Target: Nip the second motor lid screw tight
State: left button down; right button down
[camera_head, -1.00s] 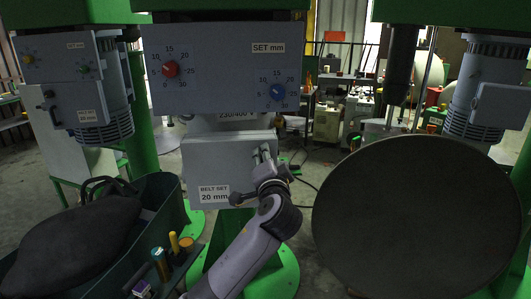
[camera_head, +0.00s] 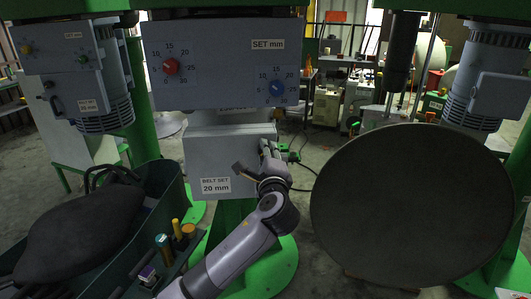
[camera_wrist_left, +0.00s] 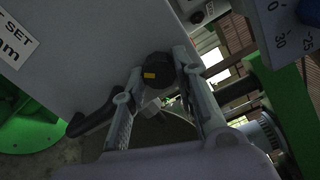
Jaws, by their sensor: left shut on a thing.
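The grey motor lid (camera_head: 215,160) with the label "BELT SET 20 mm" hangs below the dial panel; it also fills the upper left of the left wrist view (camera_wrist_left: 110,50). My left gripper (camera_head: 268,149) is at the lid's right edge. In the left wrist view, the fingers of my left gripper (camera_wrist_left: 160,75) are shut on a black round screw head (camera_wrist_left: 158,66) with a yellow mark. A dark lever (camera_wrist_left: 93,118) sticks out beside the left finger. In the head view, the gripper hides the screw. My right gripper is out of view.
The panel with red (camera_head: 170,67) and blue (camera_head: 277,88) knobs is just above. A large dark disc (camera_head: 410,205) stands at right. A dark green bin (camera_head: 165,195) with a black sack (camera_head: 80,235) is at left, and small coloured cylinders (camera_head: 176,228) stand beside it.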

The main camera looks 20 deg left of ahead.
pick_arm(q)
jog(key=shift+f+m, duration=0.15)
jog(key=shift+m, duration=1.45)
jog(key=c, duration=1.3)
grip_release()
jog(key=v, duration=1.2)
